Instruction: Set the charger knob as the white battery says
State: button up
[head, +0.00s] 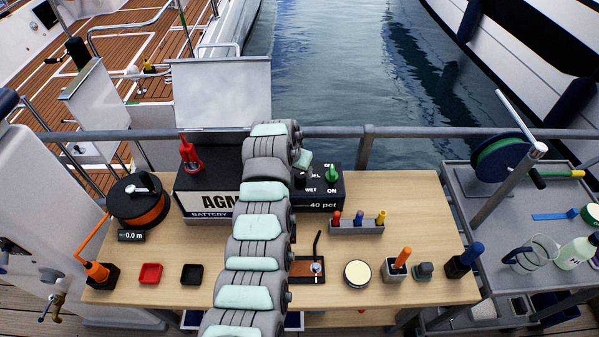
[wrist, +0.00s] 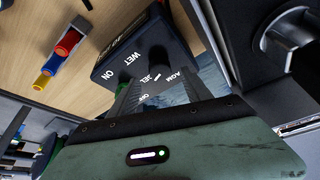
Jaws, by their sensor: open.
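The battery (head: 187,200) stands at the back left of the wooden table, with a black top and a white label reading AGM BATTERY; my arm hides its right part. The black charger (head: 325,203) is right of it, with a dark knob (head: 301,179) and a green switch (head: 332,174). In the wrist view the charger (wrist: 116,55) shows the marks WET, GEL, AGM and ON. My gripper (wrist: 160,88) is open, with its fingers close to the dial marks. The knob is dark there, and I cannot tell its setting or whether the fingers touch it.
A rack (head: 356,227) with red, blue and yellow pieces stands in front of the charger. An orange reel (head: 138,203) is at the left. A round tin (head: 357,273) and several small tools lie in front. A grey rail (head: 410,132) runs behind.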

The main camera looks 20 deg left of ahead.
aim_at(300, 174)
jog(key=shift+x, duration=2)
jog(key=shift+c, duration=0.4)
grip_shut()
